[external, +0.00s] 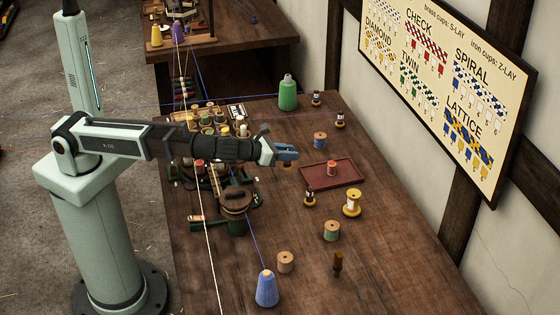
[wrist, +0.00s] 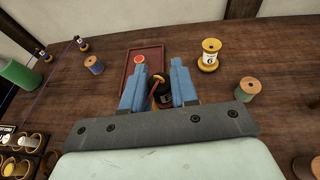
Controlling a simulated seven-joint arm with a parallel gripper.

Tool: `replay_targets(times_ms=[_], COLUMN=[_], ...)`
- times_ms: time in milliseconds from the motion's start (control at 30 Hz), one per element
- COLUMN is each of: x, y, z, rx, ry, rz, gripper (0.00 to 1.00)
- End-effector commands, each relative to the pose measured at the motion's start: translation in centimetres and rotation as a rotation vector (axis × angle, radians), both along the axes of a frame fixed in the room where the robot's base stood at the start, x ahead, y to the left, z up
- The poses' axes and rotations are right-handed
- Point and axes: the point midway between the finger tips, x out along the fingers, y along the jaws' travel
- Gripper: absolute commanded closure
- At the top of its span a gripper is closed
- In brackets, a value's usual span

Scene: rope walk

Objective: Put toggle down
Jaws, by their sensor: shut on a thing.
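My gripper (external: 287,152) has blue fingers and hangs over the table, left of the red tray.
The red tray (external: 345,180) holds a red spool (external: 331,168). A dark bobbin (external: 309,198), yellow spool (external: 352,203) and green-wound spool (external: 332,231) stand nearby. A brown peg (external: 338,262) stands at the front. Crowded spool racks lie left.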

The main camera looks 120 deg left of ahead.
Motion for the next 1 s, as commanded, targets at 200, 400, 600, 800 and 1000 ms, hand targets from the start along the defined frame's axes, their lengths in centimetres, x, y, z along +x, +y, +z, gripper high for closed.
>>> replay_targets(times_ms=[200, 400, 600, 800, 1000], x=[2.1, 3.2, 3.7, 3.6, 3.1], y=[-7.7, -14.7, -21.7, -28.1, -32.9], z=[0.0, 0.0, 0.0, 0.0, 0.0], rx=[0.000, 0.000, 0.000, -0.001, 0.000], ry=[0.000, 0.000, -0.001, -0.001, -0.002], rz=[-0.096, -0.179, -0.262, -0.338, -0.394], gripper=[1.00, 1.00, 1.00, 1.00, 1.00])
